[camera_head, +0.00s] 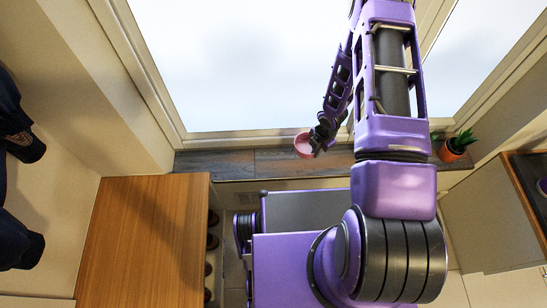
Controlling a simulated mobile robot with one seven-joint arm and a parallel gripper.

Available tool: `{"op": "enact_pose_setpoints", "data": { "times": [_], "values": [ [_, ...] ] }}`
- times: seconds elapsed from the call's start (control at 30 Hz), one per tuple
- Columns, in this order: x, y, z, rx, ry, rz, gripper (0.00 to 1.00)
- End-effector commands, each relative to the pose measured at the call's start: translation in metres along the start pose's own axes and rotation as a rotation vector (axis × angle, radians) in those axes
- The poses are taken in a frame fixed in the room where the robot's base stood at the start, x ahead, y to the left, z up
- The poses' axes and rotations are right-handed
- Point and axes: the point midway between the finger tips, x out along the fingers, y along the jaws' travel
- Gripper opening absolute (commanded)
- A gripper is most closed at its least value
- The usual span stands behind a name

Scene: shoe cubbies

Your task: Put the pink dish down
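The pink dish (302,146) is small and round, near the middle of the view, in front of the dark wooden window ledge. My gripper (316,142) is at the dish's right side and overlaps it. The fingers are small, dark and partly hidden by the dish and my arm, so I cannot tell whether they are closed on its rim. I also cannot tell whether the dish touches the ledge (215,162) or is above it.
A wooden-topped shoe cubby (145,240) with shoes (211,240) in its side stands at left. A potted plant (455,148) sits at the right end of the ledge. Dark clothes and shoes (22,150) show at far left. The ledge left of the dish is clear.

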Motion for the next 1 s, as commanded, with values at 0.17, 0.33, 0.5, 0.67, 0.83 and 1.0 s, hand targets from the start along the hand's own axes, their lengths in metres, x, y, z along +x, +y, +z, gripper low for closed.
{"op": "enact_pose_setpoints", "data": {
  "times": [0.17, 0.33, 0.5, 0.67, 0.83, 1.0],
  "values": [
    [0.013, -0.003, -0.001, -0.024, 0.004, 0.001, 0.0],
    [0.046, -0.006, -0.002, -0.023, 0.004, -0.001, 0.0],
    [0.064, -0.007, 0.0, -0.021, 0.002, 0.002, 0.0],
    [0.078, -0.009, -0.001, -0.02, 0.003, 0.0, 0.0],
    [0.101, -0.011, -0.001, -0.018, 0.002, 0.0, 0.0],
    [0.101, -0.011, 0.0, -0.019, 0.002, 0.001, 0.0]
  ]
}}
